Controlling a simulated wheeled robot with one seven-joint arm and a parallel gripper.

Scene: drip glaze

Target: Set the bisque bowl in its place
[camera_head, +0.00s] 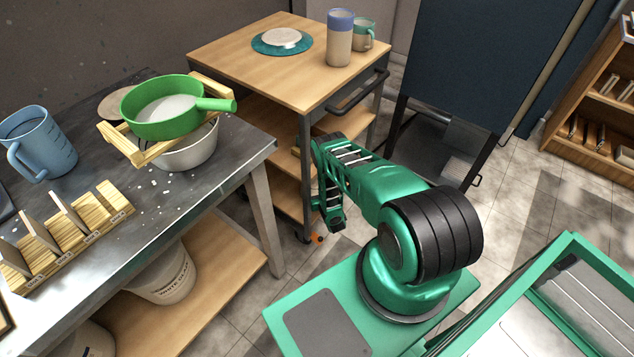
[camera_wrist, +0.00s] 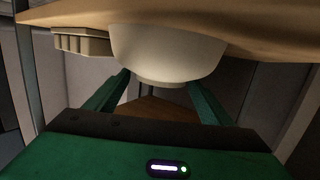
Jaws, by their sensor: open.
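A pale cream bowl (camera_wrist: 168,50), which looks like the bisque bowl, shows in the wrist view against a light wooden surface (camera_wrist: 265,45). Its narrow foot points down in the picture and its wide end meets the wood. My gripper (camera_wrist: 158,92) is open, its green fingers apart below the bowl's foot in the picture. I cannot tell whether they touch the bowl. In the head view my gripper (camera_head: 334,215) hangs low beside the cart (camera_head: 225,52). The bowl cannot be made out there.
A ridged cream block (camera_wrist: 82,42) sits beside the bowl. The cart top holds a teal disc (camera_head: 258,46) with a pale round piece (camera_head: 283,37), a tumbler (camera_head: 340,40) and a mug (camera_head: 364,35). The left table holds a green sieve (camera_head: 165,118) over a white bowl (camera_head: 188,152).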

